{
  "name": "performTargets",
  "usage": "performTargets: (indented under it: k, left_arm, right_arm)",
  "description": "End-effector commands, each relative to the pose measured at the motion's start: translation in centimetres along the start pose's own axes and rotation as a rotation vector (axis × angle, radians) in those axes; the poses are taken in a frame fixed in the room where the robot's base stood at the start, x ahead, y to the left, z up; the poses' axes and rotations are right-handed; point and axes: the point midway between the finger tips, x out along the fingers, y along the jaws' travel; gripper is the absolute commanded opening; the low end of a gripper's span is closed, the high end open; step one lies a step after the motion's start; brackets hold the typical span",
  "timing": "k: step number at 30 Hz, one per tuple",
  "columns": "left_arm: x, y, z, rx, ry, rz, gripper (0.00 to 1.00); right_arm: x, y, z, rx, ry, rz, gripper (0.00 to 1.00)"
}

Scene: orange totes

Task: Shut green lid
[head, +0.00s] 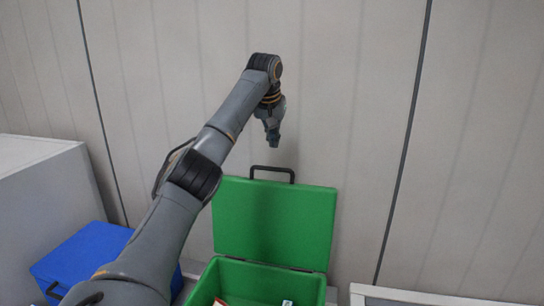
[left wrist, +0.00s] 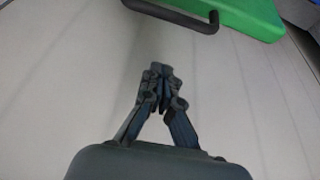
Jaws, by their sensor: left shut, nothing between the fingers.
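The green lid (head: 275,222) stands open, raised upright at the back of the green box (head: 258,283). A black handle (head: 272,171) sits on the lid's top edge. My left gripper (head: 273,142) is above the handle, apart from it, pointing down, shut and empty. In the left wrist view the shut fingers (left wrist: 160,72) show in the middle. A corner of the green lid (left wrist: 250,14) and the black handle (left wrist: 185,18) show at the top of that view. My right gripper is not in view.
A blue box (head: 82,262) with a dark handle stands left of the green box, partly behind my left arm. A grey cabinet (head: 45,190) is at the far left. A pale panelled wall (head: 480,150) rises behind. Small items lie inside the green box.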

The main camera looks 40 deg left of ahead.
Motion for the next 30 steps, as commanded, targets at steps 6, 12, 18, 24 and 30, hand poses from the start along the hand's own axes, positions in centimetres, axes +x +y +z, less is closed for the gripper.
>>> performTargets:
  k: [6, 12, 18, 24, 30]
  left_arm:
    - [4.6, -0.1, -0.1, 0.000, -0.006, -0.004, 0.00]
    - [5.6, -0.2, 1.0, 0.000, 0.002, -0.001, 0.00]
    - [5.0, -0.1, 2.5, 0.000, 0.002, -0.001, 0.00]
    - [4.8, -0.1, 3.5, 0.000, 0.000, -0.001, 0.00]
    - [4.8, 0.0, 3.8, -0.001, 0.000, 0.000, 0.00]
  right_arm:
    - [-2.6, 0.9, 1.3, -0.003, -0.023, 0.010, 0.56]
    - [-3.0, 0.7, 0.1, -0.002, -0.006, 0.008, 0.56]
    - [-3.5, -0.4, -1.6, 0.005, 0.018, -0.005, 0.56]
    - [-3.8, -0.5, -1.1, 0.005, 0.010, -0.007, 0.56]
    - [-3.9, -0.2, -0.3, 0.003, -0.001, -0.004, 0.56]
